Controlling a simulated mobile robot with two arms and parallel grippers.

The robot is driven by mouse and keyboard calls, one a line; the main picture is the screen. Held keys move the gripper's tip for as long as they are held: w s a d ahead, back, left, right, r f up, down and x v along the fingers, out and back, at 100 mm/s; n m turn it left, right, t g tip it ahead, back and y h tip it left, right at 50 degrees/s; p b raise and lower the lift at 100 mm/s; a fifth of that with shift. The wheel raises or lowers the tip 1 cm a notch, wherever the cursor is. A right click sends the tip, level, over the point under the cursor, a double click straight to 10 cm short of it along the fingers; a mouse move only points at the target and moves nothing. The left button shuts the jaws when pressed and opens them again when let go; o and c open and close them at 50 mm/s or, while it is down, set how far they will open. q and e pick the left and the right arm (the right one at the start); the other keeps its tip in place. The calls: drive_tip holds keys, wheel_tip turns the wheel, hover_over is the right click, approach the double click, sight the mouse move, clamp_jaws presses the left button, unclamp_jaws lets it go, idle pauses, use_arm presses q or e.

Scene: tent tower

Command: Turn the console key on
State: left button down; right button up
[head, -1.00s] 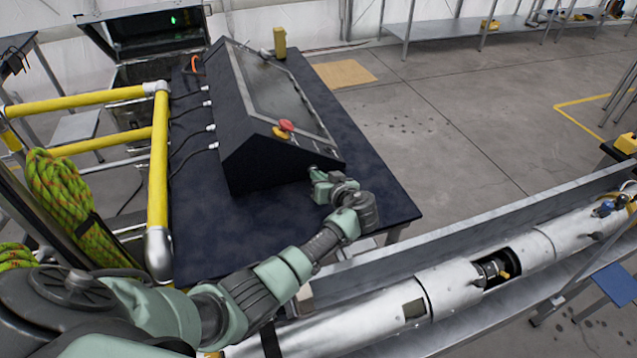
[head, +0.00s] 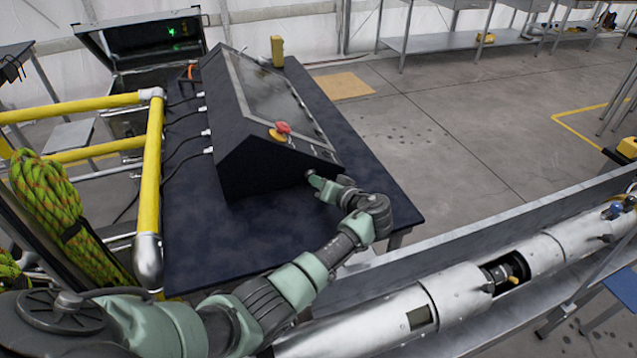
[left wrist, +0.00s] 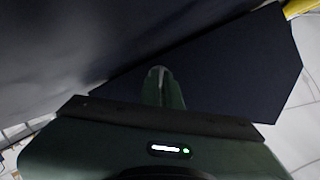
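The black wedge-shaped console (head: 237,165) stands on the dark table, with a sloped screen panel and a red mushroom button (head: 283,127) on a yellow base. I cannot make out the key in any view. My left gripper (head: 316,181) is at the console's near right corner, close against its lower front edge; whether it touches is unclear. In the left wrist view the fingers (left wrist: 160,77) are together, with nothing visible between them, before a dark surface. My right gripper is in no view.
The dark table (head: 230,245) has free room in front of the console. A yellow railing (head: 150,180) with a coiled rope (head: 52,205) stands at left. A yellow object (head: 277,50) stands behind the console. A long metal tube (head: 455,297) lies in a trough at right.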

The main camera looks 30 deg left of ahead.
use_arm(q)
drive_tip(key=c, duration=1.6)
unclamp_jaws()
drive_tip(key=p+v, duration=0.2)
drive_tip(key=v, duration=0.4)
drive_tip(key=shift+s+d+r, duration=0.15)
drive_tip(key=shift+d+r, duration=0.1)
drive_tip(key=shift+d, duration=0.05)
drive_tip(key=shift+s+d+r, duration=0.1)
drive_tip(key=shift+s+d, duration=0.15)
drive_tip(key=shift+d, duration=0.25)
